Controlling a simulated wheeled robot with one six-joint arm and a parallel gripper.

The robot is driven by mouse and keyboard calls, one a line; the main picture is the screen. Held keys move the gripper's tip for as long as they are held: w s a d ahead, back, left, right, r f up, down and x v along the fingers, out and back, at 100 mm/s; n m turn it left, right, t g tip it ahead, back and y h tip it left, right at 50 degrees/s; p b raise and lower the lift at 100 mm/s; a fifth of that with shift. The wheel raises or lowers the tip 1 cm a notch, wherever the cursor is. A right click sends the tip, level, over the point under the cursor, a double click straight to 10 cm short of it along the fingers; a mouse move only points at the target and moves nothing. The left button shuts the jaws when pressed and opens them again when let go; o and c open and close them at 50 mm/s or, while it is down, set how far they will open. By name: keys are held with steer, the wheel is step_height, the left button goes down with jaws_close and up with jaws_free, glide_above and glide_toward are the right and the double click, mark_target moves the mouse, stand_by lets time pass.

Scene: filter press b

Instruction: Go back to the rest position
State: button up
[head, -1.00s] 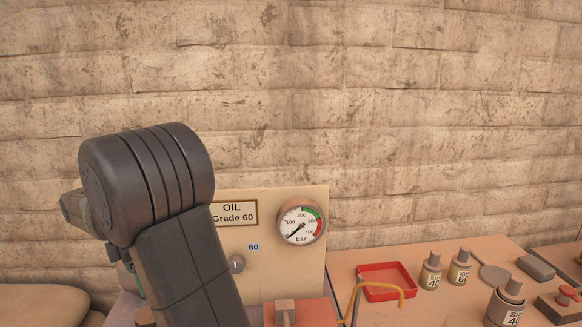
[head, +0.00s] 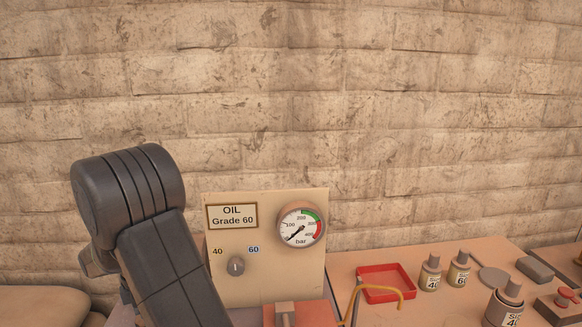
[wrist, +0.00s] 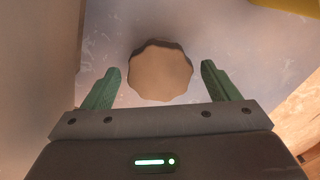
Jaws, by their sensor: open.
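Beyond the fingertips is a brown knob with a scalloped edge (wrist: 160,69), apart from both fingers as far as I can see. In the head view my dark arm stands at the left, and the gripper itself is hidden there.
A panel (head: 270,265) carries an OIL Grade 60 plate (head: 231,217), a pressure gauge (head: 300,225) with its needle low, and a selector knob (head: 237,266) between 40 and 60. At right are a red tray (head: 385,292) and bottles (head: 431,272).

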steer(key=m, duration=0.4)
steer(key=shift+m, duration=0.4)
steer(key=m+p, duration=0.1)
steer(key=m, duration=0.3)
steer(key=shift+m, duration=0.4)
steer(key=m+p, duration=0.1)
steer(key=m, duration=0.4)
steer(key=shift+p, duration=0.35)
steer(key=shift+m+p, duration=0.7)
steer(key=shift+m, duration=1.7)
